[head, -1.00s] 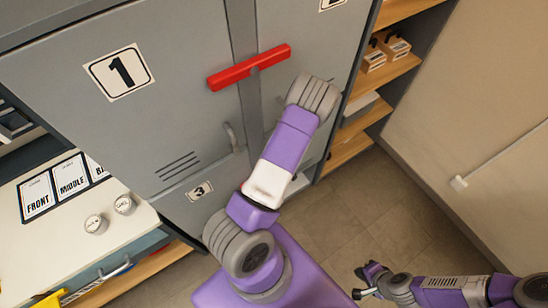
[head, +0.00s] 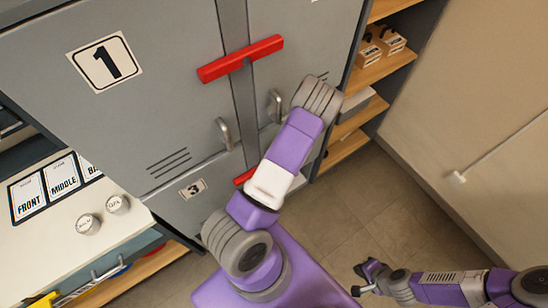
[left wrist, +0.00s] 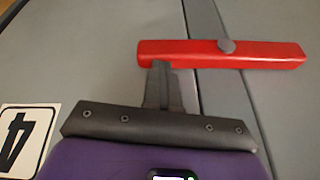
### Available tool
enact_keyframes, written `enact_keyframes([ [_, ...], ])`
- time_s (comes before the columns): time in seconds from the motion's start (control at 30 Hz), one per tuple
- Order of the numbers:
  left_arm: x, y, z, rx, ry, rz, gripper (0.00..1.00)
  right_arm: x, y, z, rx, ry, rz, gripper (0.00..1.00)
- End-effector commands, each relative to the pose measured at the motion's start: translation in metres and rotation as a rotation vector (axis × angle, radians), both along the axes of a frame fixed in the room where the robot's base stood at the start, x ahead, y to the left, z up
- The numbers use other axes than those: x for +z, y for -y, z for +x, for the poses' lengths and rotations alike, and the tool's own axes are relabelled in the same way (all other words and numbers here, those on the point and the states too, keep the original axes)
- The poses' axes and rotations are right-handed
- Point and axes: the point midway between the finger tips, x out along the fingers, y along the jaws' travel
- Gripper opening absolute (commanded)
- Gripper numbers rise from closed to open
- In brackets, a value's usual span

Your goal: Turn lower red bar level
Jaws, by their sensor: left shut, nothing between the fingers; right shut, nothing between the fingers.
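The lower red bar (head: 243,177) shows only as a short red piece beside my left arm in the head view; the arm hides the rest. In the left wrist view the red bar (left wrist: 190,54) shows whole, with a grey round pivot (left wrist: 227,46) at the seam between two doors. It lies nearly along the picture's width, its right end slightly lower. My left gripper (left wrist: 163,68) is shut and empty, its tips at the bar's left end; I cannot tell if they touch. My right gripper (head: 360,281) is shut and empty, low at the right.
An upper red bar (head: 240,58) crosses the seam between the upper grey doors. Door handles (head: 223,133) stick out below it. A white counter (head: 60,240) with labelled cards and knobs stands left. Wooden shelves (head: 385,62) stand right. Floor (head: 340,215) right of my left arm is clear.

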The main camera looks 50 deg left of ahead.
Motion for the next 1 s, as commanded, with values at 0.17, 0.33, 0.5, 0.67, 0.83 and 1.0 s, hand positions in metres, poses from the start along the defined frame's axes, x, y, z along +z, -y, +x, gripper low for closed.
enact_keyframes([
  [0.17, -0.009, 0.007, 0.0, -0.004, -0.006, -0.016, 0.0, -0.003, 0.0, 0.0, 0.0, 0.0, 0.0, 0.0],
  [0.33, -0.009, 0.007, 0.001, -0.003, -0.006, -0.016, 0.0, -0.003, 0.0, 0.0, 0.0, 0.0, 0.0, 0.0],
  [0.5, -0.004, 0.007, 0.0, -0.002, -0.005, -0.015, 0.0, 0.001, 0.0, 0.0, 0.0, 0.0, 0.0, 0.0],
  [0.67, 0.015, 0.007, 0.0, -0.003, -0.001, -0.011, 0.0, 0.016, 0.0, 0.0, 0.0, 0.0, 0.0, 0.0],
  [0.83, 0.046, 0.007, -0.002, -0.001, 0.007, 0.0, 0.0, 0.04, 0.0, 0.0, 0.0, 0.0, 0.0, 0.0],
  [1.0, 0.057, 0.02, 0.019, -0.008, 0.009, 0.006, 0.0, 0.04, 0.0, 0.0, 0.0, 0.0, 0.0, 0.0],
])
